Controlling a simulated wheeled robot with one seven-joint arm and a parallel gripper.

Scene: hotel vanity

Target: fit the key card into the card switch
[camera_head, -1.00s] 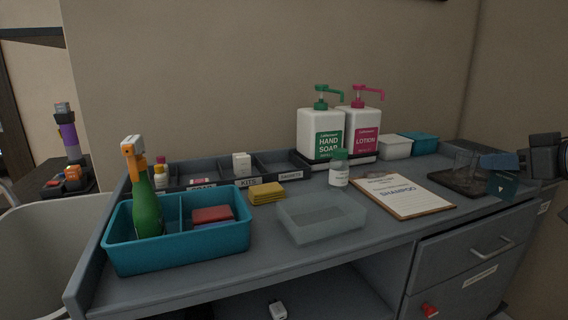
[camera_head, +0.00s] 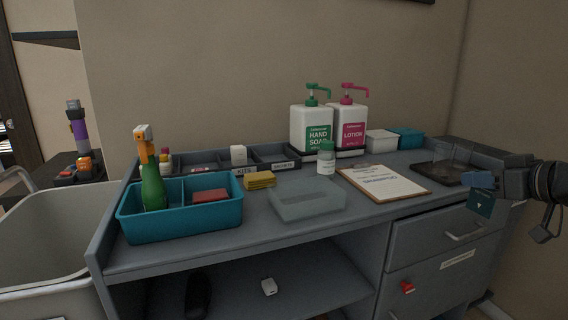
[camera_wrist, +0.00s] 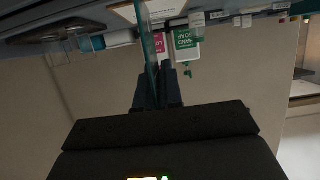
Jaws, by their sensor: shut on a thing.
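A dark teal key card (camera_head: 480,202) with a small pale mark hangs from my gripper (camera_head: 481,181) at the right of the head view, in front of the vanity's right end. My gripper is shut on the card. In the wrist view the card (camera_wrist: 149,45) shows nearly edge-on, standing out from between the dark fingers (camera_wrist: 158,88). I cannot make out the card switch in either view.
The vanity top (camera_head: 250,240) holds a teal caddy (camera_head: 180,228), a clear tray (camera_head: 306,203), a clipboard (camera_head: 383,181), pump bottles (camera_head: 311,128) and a dark tray with glasses (camera_head: 437,176). A grey bin (camera_head: 50,240) stands at left.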

